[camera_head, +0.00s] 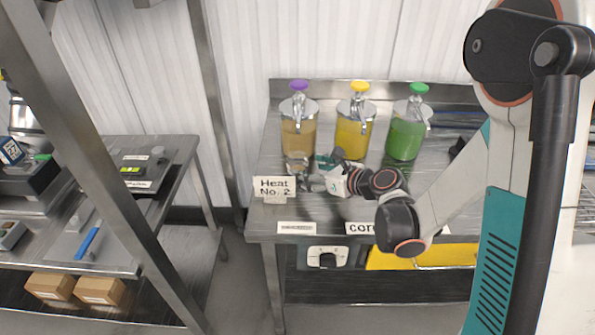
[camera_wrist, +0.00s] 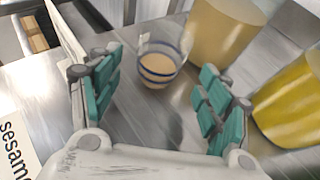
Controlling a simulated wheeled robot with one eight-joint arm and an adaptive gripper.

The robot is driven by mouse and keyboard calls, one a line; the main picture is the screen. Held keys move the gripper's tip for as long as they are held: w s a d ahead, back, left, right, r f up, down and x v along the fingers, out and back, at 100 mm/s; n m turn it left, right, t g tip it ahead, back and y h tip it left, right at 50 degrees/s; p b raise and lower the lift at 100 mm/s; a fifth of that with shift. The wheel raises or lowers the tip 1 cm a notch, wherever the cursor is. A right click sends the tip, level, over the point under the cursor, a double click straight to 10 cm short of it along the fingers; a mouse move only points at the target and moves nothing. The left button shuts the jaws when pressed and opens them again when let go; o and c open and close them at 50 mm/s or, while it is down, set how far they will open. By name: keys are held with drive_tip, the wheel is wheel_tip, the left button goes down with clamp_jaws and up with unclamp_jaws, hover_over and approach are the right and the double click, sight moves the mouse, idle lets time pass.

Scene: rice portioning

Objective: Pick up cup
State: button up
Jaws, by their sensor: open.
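A clear cup (camera_wrist: 160,62) with dark blue bands and some tan content stands upright on the metal table, ahead of my gripper in the wrist view. My gripper (camera_wrist: 158,98) is open, its teal-padded fingers apart with nothing between them. The cup lies just beyond the fingertips, roughly centred between them, and I see no contact. In the head view my gripper (camera_head: 318,176) is low over the table in front of the tan dispenser, and the cup (camera_head: 298,168) shows only partly there, small and hard to make out.
Tan (camera_head: 298,138), yellow (camera_head: 354,136) and green (camera_head: 405,139) dispensers stand in a row behind. The tan one is close to the cup. A "Heat No. 2" sign (camera_head: 274,187) stands at the table's left edge.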

sight(304, 168)
drive_tip(key=b+x, duration=0.2)
drive_tip(key=x, duration=0.4)
drive_tip(key=shift+w+a+f, duration=0.1)
drive_tip(key=shift+f, duration=0.15)
drive_tip(key=shift+r, duration=0.1)
drive_tip(key=c, duration=1.3)
drive_tip(key=shift+r, duration=0.15)
